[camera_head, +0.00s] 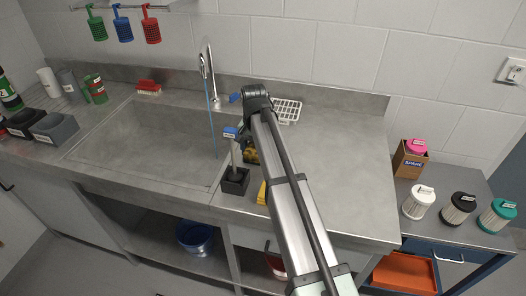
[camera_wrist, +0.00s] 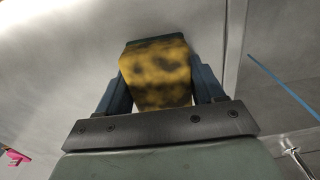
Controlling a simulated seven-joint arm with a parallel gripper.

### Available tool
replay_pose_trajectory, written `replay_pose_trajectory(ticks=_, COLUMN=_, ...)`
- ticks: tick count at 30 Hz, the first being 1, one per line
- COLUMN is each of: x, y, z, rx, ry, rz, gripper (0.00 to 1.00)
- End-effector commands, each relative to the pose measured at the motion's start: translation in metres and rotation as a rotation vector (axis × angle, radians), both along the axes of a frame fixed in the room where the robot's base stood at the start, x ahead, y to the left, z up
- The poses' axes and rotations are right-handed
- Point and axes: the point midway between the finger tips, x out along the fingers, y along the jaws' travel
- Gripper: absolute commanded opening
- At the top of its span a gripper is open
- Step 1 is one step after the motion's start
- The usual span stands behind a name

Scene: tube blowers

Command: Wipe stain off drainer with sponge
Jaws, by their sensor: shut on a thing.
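My gripper (camera_wrist: 158,75) has blue fingers closed on both sides of a yellow sponge (camera_wrist: 155,78) with dark blotches and a dark green layer at its far end. In the head view my arm hides most of the gripper, and a bit of the sponge (camera_head: 251,157) shows beside the arm. The sponge is over the steel drainer (camera_head: 340,160), right of the sink basin; whether it touches the surface I cannot tell. The drainer also shows as grey metal in the wrist view (camera_wrist: 60,70). I see no clear stain; my arm covers part of the drainer.
A brush (camera_head: 236,152) stands in a black holder (camera_head: 235,182) left of my arm, close to the gripper. A yellow item (camera_head: 262,193) lies near the front edge. The tap (camera_head: 207,72) with a blue stream and a white rack (camera_head: 287,110) are behind. The drainer's right side is clear.

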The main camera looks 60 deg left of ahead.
Motion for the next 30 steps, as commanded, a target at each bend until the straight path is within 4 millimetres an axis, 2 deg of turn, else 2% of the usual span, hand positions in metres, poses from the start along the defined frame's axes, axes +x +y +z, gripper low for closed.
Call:
replay_pose_trajectory(ticks=5, x=-0.012, y=0.013, z=0.0, rx=0.001, ry=0.001, rz=0.002, gripper=0.39)
replay_pose_trajectory(ticks=30, x=0.044, y=-0.045, z=0.0, rx=-0.001, ry=-0.001, rz=-0.002, gripper=0.39)
